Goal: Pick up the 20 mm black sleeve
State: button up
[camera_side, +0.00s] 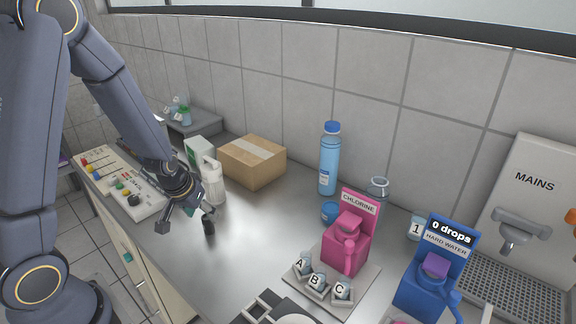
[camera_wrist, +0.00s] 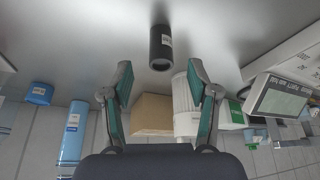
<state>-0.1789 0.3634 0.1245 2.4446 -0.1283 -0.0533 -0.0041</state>
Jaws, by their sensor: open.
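The black sleeve (camera_side: 208,224) stands upright on the steel counter in the side view, just below and to the right of my gripper (camera_side: 184,212). In the wrist view the black sleeve (camera_wrist: 161,48) is a short dark cylinder with a small white label and a hollow end. It lies beyond my gripper (camera_wrist: 160,78), roughly midway between the two fingers. The fingers are wide apart with nothing between them, and they do not appear to touch the sleeve.
A white bottle (camera_side: 213,182), a carton (camera_side: 199,152) and a cardboard box (camera_side: 252,160) stand behind the gripper. A control panel (camera_side: 125,187) is at left. A blue bottle (camera_side: 329,160) and pink chlorine station (camera_side: 346,245) are at right. The counter right of the sleeve is clear.

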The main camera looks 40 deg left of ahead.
aim_at(205, 218)
jog(key=x, duration=0.5)
jog(key=shift+w+a+f, duration=0.1)
jog(key=c, duration=0.9)
jog(key=shift+c, duration=0.2)
